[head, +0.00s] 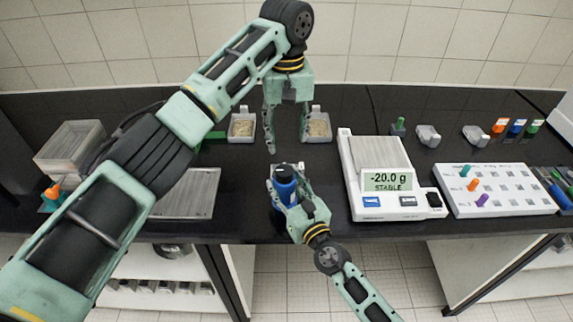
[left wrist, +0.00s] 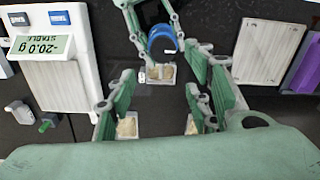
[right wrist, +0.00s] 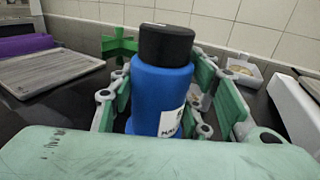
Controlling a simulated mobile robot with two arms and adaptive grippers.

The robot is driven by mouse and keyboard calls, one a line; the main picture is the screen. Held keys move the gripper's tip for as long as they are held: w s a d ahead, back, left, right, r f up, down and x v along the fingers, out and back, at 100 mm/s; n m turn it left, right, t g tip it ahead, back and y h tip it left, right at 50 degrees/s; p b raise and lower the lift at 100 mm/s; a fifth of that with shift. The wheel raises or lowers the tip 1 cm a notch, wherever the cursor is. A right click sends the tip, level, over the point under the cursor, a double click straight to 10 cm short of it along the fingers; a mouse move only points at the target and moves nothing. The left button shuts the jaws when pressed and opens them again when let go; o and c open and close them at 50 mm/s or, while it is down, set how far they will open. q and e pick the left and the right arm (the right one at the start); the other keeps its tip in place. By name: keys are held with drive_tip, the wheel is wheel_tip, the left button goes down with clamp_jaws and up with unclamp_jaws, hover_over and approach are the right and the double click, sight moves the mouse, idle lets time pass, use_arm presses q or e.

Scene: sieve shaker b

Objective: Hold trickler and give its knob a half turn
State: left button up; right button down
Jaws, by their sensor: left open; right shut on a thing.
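The trickler appears as a blue cylinder (head: 284,186) with a black cap-like knob (right wrist: 166,44) on top and a white label. In the right wrist view its blue body (right wrist: 158,95) stands upright between the fingers. My right gripper (head: 287,178) is shut on this body at the table's front part. My left gripper (head: 288,143) points down behind the trickler, open, with nothing between its fingers. In the left wrist view the blue body (left wrist: 163,40) shows only partly, beyond the open left fingers (left wrist: 160,110); the knob is hard to make out there.
A balance (head: 376,180) reading -20.0 g stands right of the trickler. A white rack (head: 500,200) with coloured pegs is further right. Small trays of beige grains (head: 242,127) (head: 319,127) stand behind. A flat grey plate (head: 185,195) lies left, and a clear box (head: 68,150) beyond.

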sight(287, 170)
use_arm(q)
wheel_tip(287, 170, down, 11)
drive_tip(key=shift+r, duration=0.1)
drive_tip(key=shift+c, duration=0.4)
drive_tip(key=c, duration=1)
drive_tip(key=shift+o, duration=0.2)
